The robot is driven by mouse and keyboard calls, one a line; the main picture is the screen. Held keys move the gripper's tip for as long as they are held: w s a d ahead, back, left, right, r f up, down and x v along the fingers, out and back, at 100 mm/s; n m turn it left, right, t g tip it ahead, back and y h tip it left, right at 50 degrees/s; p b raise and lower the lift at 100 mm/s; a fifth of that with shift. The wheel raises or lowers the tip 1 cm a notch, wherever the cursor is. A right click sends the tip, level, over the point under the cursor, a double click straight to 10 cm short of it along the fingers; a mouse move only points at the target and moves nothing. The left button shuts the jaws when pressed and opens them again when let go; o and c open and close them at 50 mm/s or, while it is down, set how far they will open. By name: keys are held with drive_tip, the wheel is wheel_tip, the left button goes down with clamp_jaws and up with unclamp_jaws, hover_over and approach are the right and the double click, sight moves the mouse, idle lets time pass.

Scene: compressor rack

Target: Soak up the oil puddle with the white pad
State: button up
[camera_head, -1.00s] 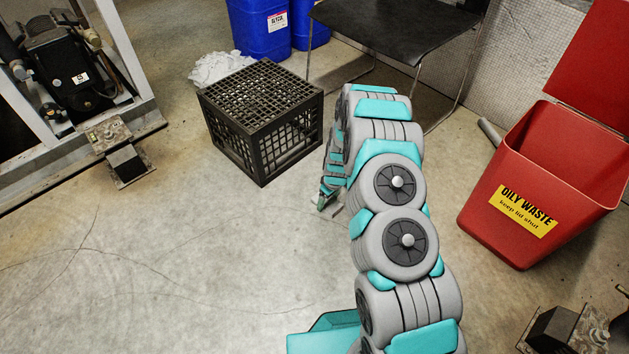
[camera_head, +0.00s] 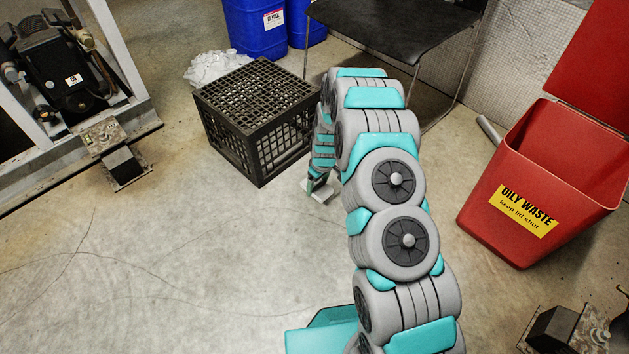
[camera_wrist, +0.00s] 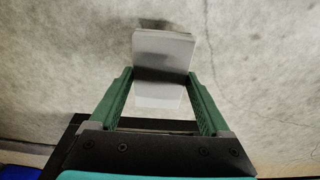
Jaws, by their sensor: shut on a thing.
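The white pad (camera_wrist: 163,48) is a pale, flat rectangular block between my gripper's green fingers in the wrist view. My gripper (camera_wrist: 162,80) is shut on it, and the pad sticks out past the fingertips. In the head view my gripper (camera_head: 313,186) points down low near the floor, beside the black crate's right side. Part of the pad (camera_head: 322,193) shows there as a light patch at the fingers. I cannot tell whether the pad touches the floor. I make out no oil puddle in either view; my arm hides part of the floor.
The black crate (camera_head: 258,118) stands just left of my gripper, with a crumpled white heap (camera_head: 218,66) behind it. A black chair (camera_head: 395,25) stands behind my arm. The red oily waste bin (camera_head: 525,215) is open at right. Floor at the front left is clear.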

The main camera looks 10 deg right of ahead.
drive_tip(key=shift+r, duration=1.6)
